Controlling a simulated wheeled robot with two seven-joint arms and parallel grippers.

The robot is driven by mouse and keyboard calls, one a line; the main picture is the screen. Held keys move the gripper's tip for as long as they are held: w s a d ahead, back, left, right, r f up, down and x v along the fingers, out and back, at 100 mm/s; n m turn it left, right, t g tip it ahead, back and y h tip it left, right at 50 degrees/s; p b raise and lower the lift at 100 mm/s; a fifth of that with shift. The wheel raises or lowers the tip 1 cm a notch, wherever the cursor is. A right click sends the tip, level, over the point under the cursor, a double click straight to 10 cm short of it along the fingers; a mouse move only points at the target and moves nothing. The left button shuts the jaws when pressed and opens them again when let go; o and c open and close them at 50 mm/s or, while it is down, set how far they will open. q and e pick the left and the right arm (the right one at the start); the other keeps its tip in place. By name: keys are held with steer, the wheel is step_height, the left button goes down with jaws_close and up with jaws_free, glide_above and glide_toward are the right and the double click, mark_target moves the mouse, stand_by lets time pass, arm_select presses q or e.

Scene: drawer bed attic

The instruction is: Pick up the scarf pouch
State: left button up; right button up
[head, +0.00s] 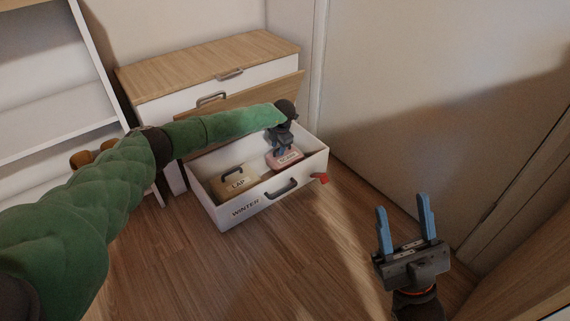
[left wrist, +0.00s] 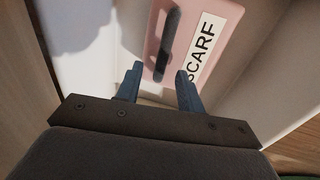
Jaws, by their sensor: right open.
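The scarf pouch is a pink case (head: 284,163) with a dark handle and a white label, lying in the right part of the open drawer (head: 263,203) marked WINTER. In the left wrist view the pouch (left wrist: 190,50) lies just ahead of the fingers, its SCARF label at the right and its dark handle near the gap between the fingertips. My left gripper (left wrist: 156,85) is open and empty, reaching down into the drawer; in the head view it is partly hidden by my own wrist. My right gripper (head: 406,225) is open and empty, pointing up, away from the drawer.
A tan pouch labelled LAP (head: 237,181) lies in the drawer's left part. A red tag (head: 321,178) hangs at the drawer's right corner. The wooden-topped dresser (head: 210,66) stands behind, a white shelf (head: 45,85) at left. The floor (head: 215,265) in front is clear.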

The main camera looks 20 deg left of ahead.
arm_select(q)
steer(key=shift+a+f, duration=0.1)
steer(key=shift+f, duration=0.1)
jaws_close()
steer(key=shift+r, duration=0.1)
